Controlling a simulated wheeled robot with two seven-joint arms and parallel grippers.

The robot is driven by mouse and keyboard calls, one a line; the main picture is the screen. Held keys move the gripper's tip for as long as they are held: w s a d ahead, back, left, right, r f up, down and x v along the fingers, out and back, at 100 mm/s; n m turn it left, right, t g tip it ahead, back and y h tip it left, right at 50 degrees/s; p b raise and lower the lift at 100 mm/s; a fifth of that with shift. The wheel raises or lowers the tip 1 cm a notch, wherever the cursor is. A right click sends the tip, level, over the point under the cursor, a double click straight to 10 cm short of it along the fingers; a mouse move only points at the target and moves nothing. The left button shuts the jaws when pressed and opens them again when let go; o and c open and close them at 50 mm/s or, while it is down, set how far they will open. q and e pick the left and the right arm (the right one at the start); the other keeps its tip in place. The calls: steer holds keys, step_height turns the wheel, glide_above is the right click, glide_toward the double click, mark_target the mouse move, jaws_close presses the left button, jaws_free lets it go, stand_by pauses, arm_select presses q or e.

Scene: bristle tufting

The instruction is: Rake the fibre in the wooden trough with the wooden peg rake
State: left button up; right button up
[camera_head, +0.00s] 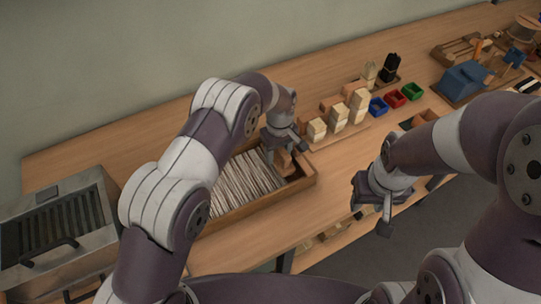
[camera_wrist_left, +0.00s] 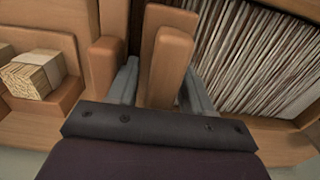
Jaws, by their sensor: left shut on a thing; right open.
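The wooden trough (camera_head: 303,187) stands on the bench, filled with pale and dark fibre (camera_head: 240,183) lying in strands. My left gripper (camera_head: 283,156) is over the trough's right end, shut on the wooden peg rake (camera_head: 284,165). In the left wrist view the rake's brown wood (camera_wrist_left: 168,50) stands between the two grey fingers (camera_wrist_left: 160,88). The fibre (camera_wrist_left: 262,55) lies to its right there. The rake's pegs are hidden, and I cannot tell whether they touch the fibre. My right gripper (camera_head: 376,208) is open and empty in front of the bench edge.
A wooden rack with pale blocks (camera_head: 339,117) stands close behind the trough's right end; a block (camera_wrist_left: 35,73) shows in the left wrist view. Blue, red and green bins (camera_head: 395,99) are to the right. A metal slatted box (camera_head: 55,225) is at left.

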arm_select(q)
steer(key=shift+w+d+r, duration=0.2)
steer(key=shift+w+d, duration=0.05)
steer(key=shift+d, duration=0.1)
steer(key=shift+w+r, duration=0.1)
steer(key=shift+r, duration=0.1)
steer(key=s+a+p, duration=0.2)
steer(key=a, duration=0.1)
steer(key=s+a+p, duration=0.2)
steer(key=s+a, duration=0.2)
steer(key=a, duration=0.3)
steer(key=s+a+p, duration=0.2)
steer(key=s+a, duration=0.2)
steer(key=a, duration=0.2)
steer(key=s+a+p, duration=0.2)
steer(key=s+a, duration=0.2)
steer(key=a, duration=0.3)
steer(key=shift+s+a+f+p, duration=0.25)
steer(key=shift+s+a+p, duration=0.1)
steer(key=shift+s+a, duration=0.25)
steer(key=shift+a, duration=0.15)
